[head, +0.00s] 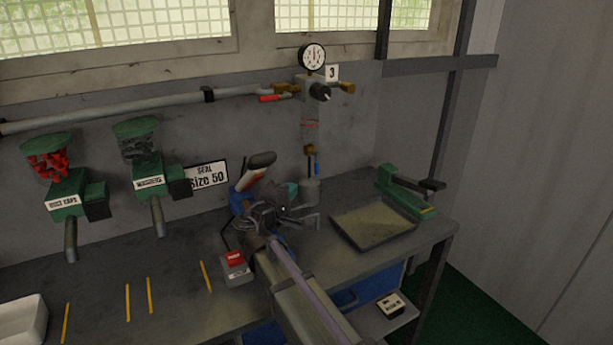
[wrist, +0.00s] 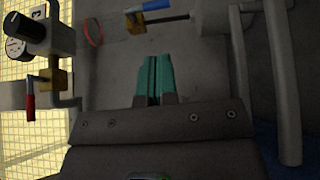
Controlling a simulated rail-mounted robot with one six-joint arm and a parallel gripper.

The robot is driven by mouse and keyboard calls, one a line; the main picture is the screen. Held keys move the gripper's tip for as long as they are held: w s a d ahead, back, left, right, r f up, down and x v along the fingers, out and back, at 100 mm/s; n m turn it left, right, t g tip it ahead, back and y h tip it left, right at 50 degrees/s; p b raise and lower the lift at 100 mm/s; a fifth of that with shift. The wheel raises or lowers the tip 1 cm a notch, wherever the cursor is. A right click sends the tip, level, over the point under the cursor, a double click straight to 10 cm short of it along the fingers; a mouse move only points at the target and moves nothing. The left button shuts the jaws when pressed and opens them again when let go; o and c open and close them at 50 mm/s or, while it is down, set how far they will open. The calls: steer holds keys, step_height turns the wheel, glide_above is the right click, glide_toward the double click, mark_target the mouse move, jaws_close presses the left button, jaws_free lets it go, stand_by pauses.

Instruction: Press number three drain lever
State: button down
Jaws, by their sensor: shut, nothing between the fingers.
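The valve block marked 3 (head: 312,88) is on the back wall, with a round gauge on top. Its drain lever is blue (head: 317,168) and sits beside a brass valve at the bottom of the clear column. In the wrist view the blue lever (wrist: 158,5) is at the top edge, partly cut off. My gripper (head: 292,188) is low, just left of the drain. Its teal fingers (wrist: 154,62) are shut and empty. They are apart from the lever, which lies beyond their tips in the wrist view.
A red lever (head: 271,98) is at the block's upper left. A shallow tray (head: 374,228) and a green press (head: 405,193) are to the right. Two green dispensers (head: 70,195) hang at left. The bench front left is mostly clear.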

steer(key=x, duration=1)
